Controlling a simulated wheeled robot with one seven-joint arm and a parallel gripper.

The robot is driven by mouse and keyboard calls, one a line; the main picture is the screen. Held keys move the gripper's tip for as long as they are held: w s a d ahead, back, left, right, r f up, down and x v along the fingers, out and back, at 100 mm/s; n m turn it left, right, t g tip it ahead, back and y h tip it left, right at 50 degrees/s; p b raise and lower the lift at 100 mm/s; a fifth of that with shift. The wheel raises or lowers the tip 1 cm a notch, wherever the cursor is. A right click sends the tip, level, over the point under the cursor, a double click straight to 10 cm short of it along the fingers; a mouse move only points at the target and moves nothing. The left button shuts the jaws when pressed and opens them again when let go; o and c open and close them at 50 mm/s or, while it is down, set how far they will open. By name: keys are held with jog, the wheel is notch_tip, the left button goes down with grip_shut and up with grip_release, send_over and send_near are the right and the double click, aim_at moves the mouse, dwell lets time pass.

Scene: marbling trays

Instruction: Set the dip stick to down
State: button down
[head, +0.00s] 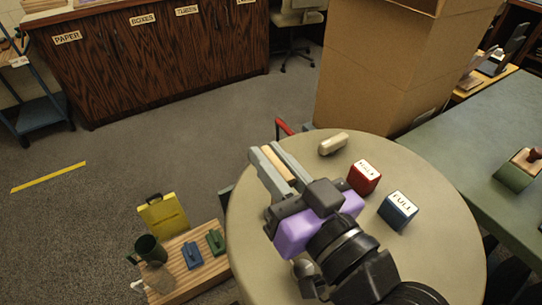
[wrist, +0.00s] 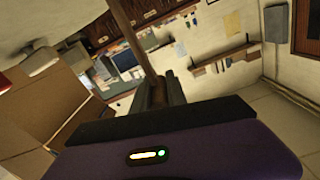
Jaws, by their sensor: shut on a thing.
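My gripper (head: 266,152), with its purple body, is over the left part of the round table (head: 440,240). Its two grey fingers are shut on a brown wooden stick, which I take to be the dip stick (wrist: 134,42). In the wrist view the stick runs from between the fingers (wrist: 158,82) up to the top edge, slightly tilted. In the head view only a short tan piece of it (head: 277,164) shows between the fingers. Its far end is out of view in the wrist view. I cannot tell whether it touches anything.
On the round table are a red labelled block (head: 364,178), a blue block marked FULL (head: 398,211) and a cream rounded piece (head: 333,144). A cardboard box (head: 385,75) stands behind. A low wooden stand (head: 210,262) holds a green mug (head: 150,250) and small blocks.

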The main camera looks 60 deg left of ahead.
jog(key=shift+w, duration=0.1)
jog(key=c, duration=1.3)
grip_release()
jog(key=shift+d, duration=0.15)
jog(key=shift+w+d, duration=0.2)
jog(key=shift+d, duration=1.7)
jog(key=shift+w+d, duration=0.2)
jog(key=shift+d, duration=1.7)
